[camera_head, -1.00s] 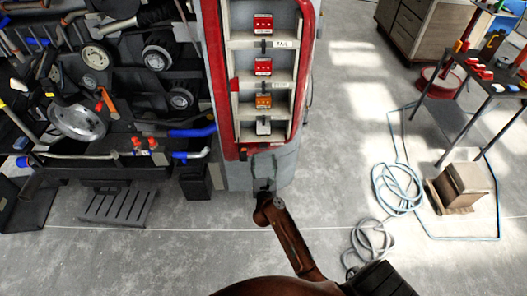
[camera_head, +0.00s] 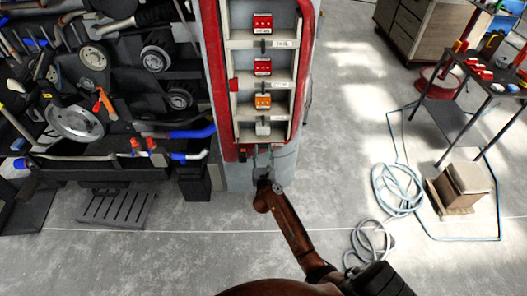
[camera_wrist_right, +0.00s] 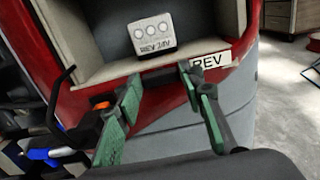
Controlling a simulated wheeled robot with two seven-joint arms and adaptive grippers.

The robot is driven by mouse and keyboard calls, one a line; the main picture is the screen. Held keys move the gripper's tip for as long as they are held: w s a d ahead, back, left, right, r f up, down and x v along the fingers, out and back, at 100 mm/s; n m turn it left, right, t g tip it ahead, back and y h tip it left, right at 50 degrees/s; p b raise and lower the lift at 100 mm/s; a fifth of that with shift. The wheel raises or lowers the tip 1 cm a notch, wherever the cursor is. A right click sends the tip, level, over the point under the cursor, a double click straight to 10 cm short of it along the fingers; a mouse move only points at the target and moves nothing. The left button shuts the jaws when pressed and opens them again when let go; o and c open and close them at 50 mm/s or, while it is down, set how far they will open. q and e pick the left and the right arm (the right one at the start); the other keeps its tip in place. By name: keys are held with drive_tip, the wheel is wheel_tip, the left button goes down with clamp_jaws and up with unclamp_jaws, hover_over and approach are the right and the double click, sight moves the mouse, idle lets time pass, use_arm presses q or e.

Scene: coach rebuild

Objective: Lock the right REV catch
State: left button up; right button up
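The white REV 24V module (camera_wrist_right: 153,33) sits in the lowest bay of the red-edged cabinet. It also shows in the head view (camera_head: 263,128). A REV label (camera_wrist_right: 210,61) is on the bay's lower right edge. A black part with an orange piece (camera_wrist_right: 100,105) is at the bay's lower left, beside the left finger. I cannot make out the right REV catch; the right finger covers the edge by the label. My right gripper (camera_wrist_right: 160,76) is open, its green-padded fingers apart at the bay's front edge. It shows small below the bay in the head view (camera_head: 262,160). My left gripper is not in view.
More red and orange modules (camera_head: 263,67) fill the bays above. A dark rack with wheels and tools (camera_head: 90,110) stands close on the left. Hose coils (camera_head: 398,190), a box (camera_head: 460,185) and a table (camera_head: 480,80) are at the right. The floor between is clear.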

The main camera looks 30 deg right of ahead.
drive_tip(key=c, duration=0.7)
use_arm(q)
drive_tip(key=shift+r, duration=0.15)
use_arm(e)
drive_tip(key=shift+r+n+p, duration=0.15)
drive_tip(key=shift+n+p, duration=0.65)
drive_tip(key=shift+p, duration=0.25)
drive_tip(key=n+p, duration=0.6)
drive_tip(key=n, duration=0.1)
drive_tip(key=shift+a, duration=0.1)
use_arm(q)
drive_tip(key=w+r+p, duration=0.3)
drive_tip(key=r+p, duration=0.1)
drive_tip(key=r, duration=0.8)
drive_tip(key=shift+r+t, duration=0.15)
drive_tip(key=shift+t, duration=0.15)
use_arm(e)
drive_tip(key=n, duration=0.9)
drive_tip(key=shift+f, duration=0.35)
use_arm(q)
drive_tip(key=shift+p, duration=0.3)
use_arm(e)
drive_tip(key=shift+n, duration=0.3)
